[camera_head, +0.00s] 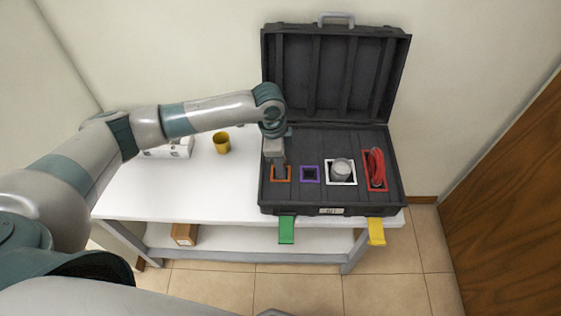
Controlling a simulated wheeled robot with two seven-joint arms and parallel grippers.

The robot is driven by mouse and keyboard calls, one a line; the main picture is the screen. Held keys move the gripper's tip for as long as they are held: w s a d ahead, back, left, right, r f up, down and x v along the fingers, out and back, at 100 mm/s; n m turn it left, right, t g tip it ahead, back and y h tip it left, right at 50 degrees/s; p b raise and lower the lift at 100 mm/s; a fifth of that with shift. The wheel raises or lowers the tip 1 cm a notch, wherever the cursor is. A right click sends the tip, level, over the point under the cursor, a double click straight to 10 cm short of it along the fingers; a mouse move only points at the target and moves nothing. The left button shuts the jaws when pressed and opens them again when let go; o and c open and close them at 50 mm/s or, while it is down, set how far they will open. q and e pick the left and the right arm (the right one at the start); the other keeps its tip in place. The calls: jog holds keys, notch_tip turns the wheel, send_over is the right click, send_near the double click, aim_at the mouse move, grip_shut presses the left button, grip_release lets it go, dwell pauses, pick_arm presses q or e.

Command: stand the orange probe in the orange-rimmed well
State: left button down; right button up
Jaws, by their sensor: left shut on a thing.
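The orange-rimmed well (289,174) is the leftmost of the wells in the open black case. My left gripper (277,162) points down right over this well, at its back edge. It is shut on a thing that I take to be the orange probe. The probe itself is hidden by the fingers or too small to make out, so I cannot tell whether it is upright or how deep it reaches. My right gripper is not in view.
The black case (337,88) stands open on the white table (180,200). A purple-rimmed well (310,174), a white-rimmed well with a grey cylinder (342,169) and a red-rimmed well with a red cable (376,167) lie to the right. A yellow cup (222,143) stands left.

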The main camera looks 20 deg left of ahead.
pick_arm(q)
jog(key=shift+f, duration=0.45)
jog(key=c, duration=1.8)
grip_release()
jog(key=shift+o, duration=0.2)
jog(key=shift+r, duration=0.15)
notch_tip(320, 180, up, 2)
jog(key=shift+a+p, duration=0.15)
jog(key=shift+p, duration=0.9)
jog(key=r+p, duration=0.6)
jog(key=shift+s+a+r+p, duration=0.15)
jog(key=shift+a+p, duration=0.15)
jog(key=shift+a, duration=0.05)
jog(key=shift+a+r+p, duration=0.15)
jog(key=shift+r+p, duration=0.4)
jog(key=shift+r, duration=0.65)
